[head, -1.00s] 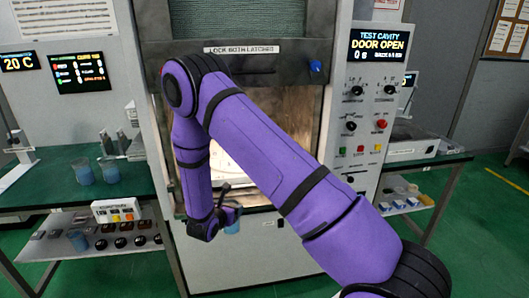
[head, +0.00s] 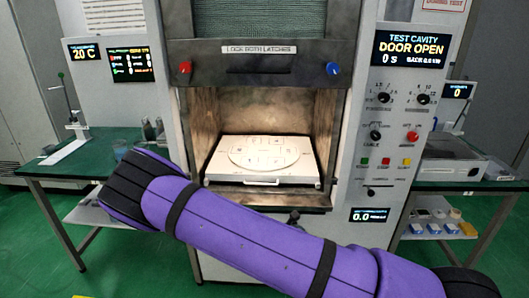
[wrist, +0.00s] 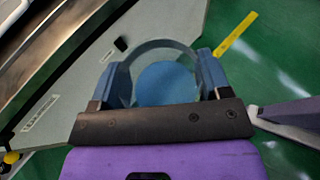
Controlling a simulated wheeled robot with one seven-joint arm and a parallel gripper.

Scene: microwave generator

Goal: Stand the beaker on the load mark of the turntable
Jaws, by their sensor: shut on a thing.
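The beaker (wrist: 165,84) is clear glass with blue liquid, seen from above in the wrist view. My gripper (wrist: 163,74) is shut on it, with one blue finger on each side of the glass. The white turntable (head: 290,155) lies on a pale slab inside the open, lit cavity in the head view. It carries several small printed marks, too small to tell which is the load mark. Nothing stands on it. The held beaker is hidden behind my purple arm in the head view.
The cavity's front sill (head: 315,199) and side walls bound the opening, and the raised door (head: 320,62) hangs above. A control panel (head: 398,110) stands to the right. Another beaker (head: 120,149) stands on the green bench (head: 55,163) at left. Green floor is free below.

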